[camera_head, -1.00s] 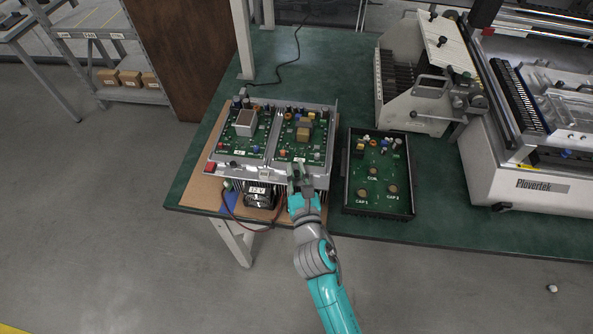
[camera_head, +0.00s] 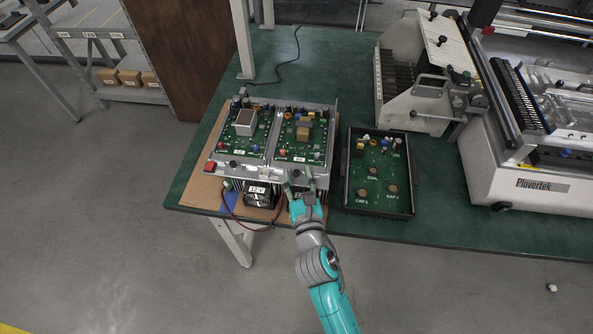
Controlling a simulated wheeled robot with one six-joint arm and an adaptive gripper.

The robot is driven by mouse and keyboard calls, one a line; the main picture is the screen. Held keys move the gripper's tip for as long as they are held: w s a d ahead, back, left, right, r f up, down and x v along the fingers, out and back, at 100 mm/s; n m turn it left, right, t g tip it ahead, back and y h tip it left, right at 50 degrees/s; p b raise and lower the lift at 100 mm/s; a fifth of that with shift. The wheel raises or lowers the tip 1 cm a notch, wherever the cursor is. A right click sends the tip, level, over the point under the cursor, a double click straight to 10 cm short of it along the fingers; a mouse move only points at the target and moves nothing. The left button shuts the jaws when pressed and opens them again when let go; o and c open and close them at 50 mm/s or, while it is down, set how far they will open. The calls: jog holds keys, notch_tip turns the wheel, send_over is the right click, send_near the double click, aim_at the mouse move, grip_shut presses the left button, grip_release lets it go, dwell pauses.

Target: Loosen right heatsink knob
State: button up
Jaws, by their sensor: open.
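A metal fixture (camera_head: 228,172) holding two green circuit boards stands on a brown mat at the table's left end. The left board (camera_head: 239,140) carries a silver block and the right board (camera_head: 301,140) a tan block. A dark knob (camera_head: 233,165) shows on the left of the fixture's front strip. My gripper (camera_head: 299,177) is open at the right part of that front strip. The right heatsink knob cannot be made out; my gripper covers that area. I cannot tell whether the fingers touch anything.
A fan unit (camera_head: 259,196) with red and black wires sits below the fixture's front. A black tray (camera_head: 376,208) with a green board stands close on the right. A white slotted machine (camera_head: 417,85) and a larger Plovertek machine (camera_head: 530,205) stand farther right.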

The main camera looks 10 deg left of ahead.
jog(key=v, duration=1)
jog(key=shift+s, duration=0.15)
jog(key=a+f+m+h, duration=0.1)
jog(key=w+f+m+h, duration=0.1)
jog(key=shift+w+a+f+h, duration=0.15)
jog(key=shift+w+a+h, duration=0.15)
jog(key=shift+a+h, duration=0.1)
jog(key=shift+a+f+m+h, duration=0.25)
jog(key=shift+m+h, duration=0.25)
jog(key=shift+h, duration=0.3)
jog(key=a+r+m+h, duration=0.3)
jog(key=h, duration=0.2)
jog(key=x, duration=1)
jog(key=shift+w+a, duration=0.1)
jog(key=shift+a, duration=0.15)
jog(key=shift+c, duration=0.2)
